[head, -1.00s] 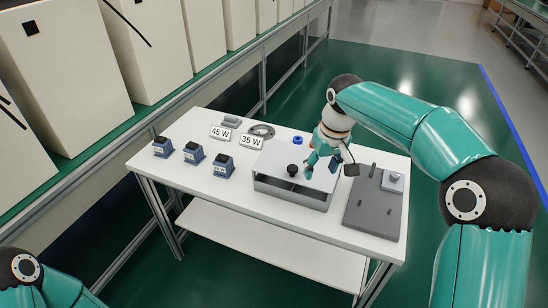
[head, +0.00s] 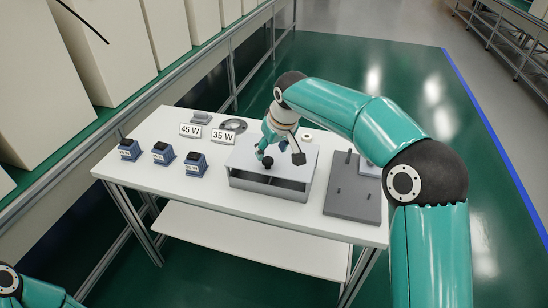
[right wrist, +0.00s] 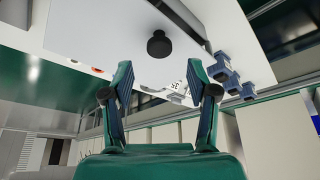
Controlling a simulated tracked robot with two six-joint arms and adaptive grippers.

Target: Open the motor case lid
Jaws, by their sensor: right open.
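The motor case (head: 265,192) is a grey box on the white table, with a dark gap along its front. Its flat light lid (head: 298,172) lies on top, with a round black knob (head: 267,162). My right gripper (head: 262,153) is above the lid, close to the knob. In the right wrist view, the knob (right wrist: 159,45) shows beyond the two open fingers of my right gripper (right wrist: 158,76), roughly centred between them. Nothing is between the fingers. Only part of my left arm shows at the lower left of the head view; its gripper is out of frame.
Three blue-grey blocks with black tops (head: 162,153) stand at the table's left. Label cards 45 W (head: 190,130) and 35 W (head: 223,136) stand behind, near a dark round part (head: 236,125). A dark grey plate (head: 350,198) lies right of the case.

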